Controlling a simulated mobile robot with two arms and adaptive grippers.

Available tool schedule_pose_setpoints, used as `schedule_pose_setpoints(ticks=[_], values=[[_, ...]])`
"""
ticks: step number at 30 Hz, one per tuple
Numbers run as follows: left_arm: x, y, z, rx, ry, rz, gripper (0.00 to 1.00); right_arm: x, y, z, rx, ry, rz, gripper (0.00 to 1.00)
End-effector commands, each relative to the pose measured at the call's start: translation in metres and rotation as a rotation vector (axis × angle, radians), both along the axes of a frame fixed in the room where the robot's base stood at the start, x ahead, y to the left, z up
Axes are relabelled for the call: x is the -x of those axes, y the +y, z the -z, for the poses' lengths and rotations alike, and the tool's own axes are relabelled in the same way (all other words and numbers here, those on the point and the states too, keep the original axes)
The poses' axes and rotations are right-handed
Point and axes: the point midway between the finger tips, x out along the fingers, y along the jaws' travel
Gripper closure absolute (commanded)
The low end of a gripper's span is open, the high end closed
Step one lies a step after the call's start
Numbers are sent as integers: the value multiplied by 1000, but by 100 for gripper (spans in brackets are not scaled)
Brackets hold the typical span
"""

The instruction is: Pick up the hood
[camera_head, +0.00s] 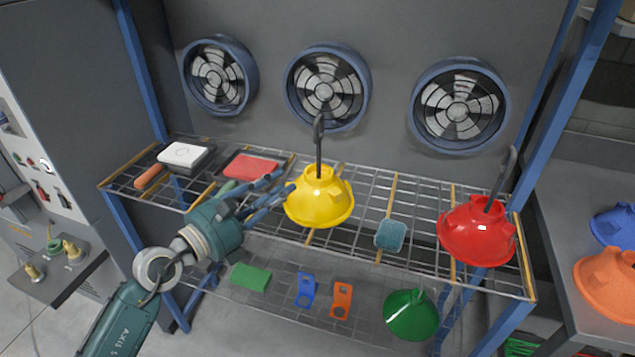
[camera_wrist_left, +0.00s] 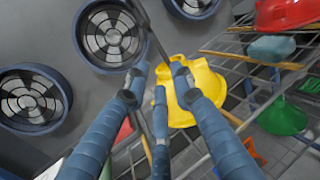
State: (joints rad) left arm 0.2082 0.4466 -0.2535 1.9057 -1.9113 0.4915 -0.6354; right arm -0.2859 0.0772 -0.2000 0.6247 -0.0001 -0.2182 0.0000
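A yellow hood (camera_head: 320,200) with a dark upright hook sits on the wire shelf (camera_head: 365,205). It also shows in the left wrist view (camera_wrist_left: 190,92), just beyond my fingers. My left gripper (camera_head: 282,188) comes in from the left at the hood's left side. Its blue fingers are spread apart in the wrist view (camera_wrist_left: 160,82), with nothing seen gripped; contact with the hood cannot be told. A red hood (camera_head: 477,232) with a dark hook is at the shelf's right end. A green hood (camera_head: 411,315) is on the lower shelf. My right gripper is not in view.
A teal block (camera_head: 390,235) lies between the yellow and red hoods. A red item (camera_head: 250,167) and a white box (camera_head: 184,155) are on the shelf's left. Three fans line the wall behind. Blue posts (camera_head: 141,70) bound the rack. An orange hood (camera_head: 608,285) stands far right.

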Motion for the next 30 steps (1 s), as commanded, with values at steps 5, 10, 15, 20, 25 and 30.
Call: schedule_pose_setpoints(ticks=[5,10,15,20,25,30], values=[[-20,-18,-4,-13,-10,2,76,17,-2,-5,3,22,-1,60],[-37,-32,-2,-11,-7,0,76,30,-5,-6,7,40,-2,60],[-47,-39,-2,-10,-5,1,76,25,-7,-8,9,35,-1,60],[-67,-53,-3,-9,-6,0,76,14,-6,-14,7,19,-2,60],[-81,-66,-1,-10,-6,0,76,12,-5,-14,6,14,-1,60],[-83,-67,-1,-10,-6,0,76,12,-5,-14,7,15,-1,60]])
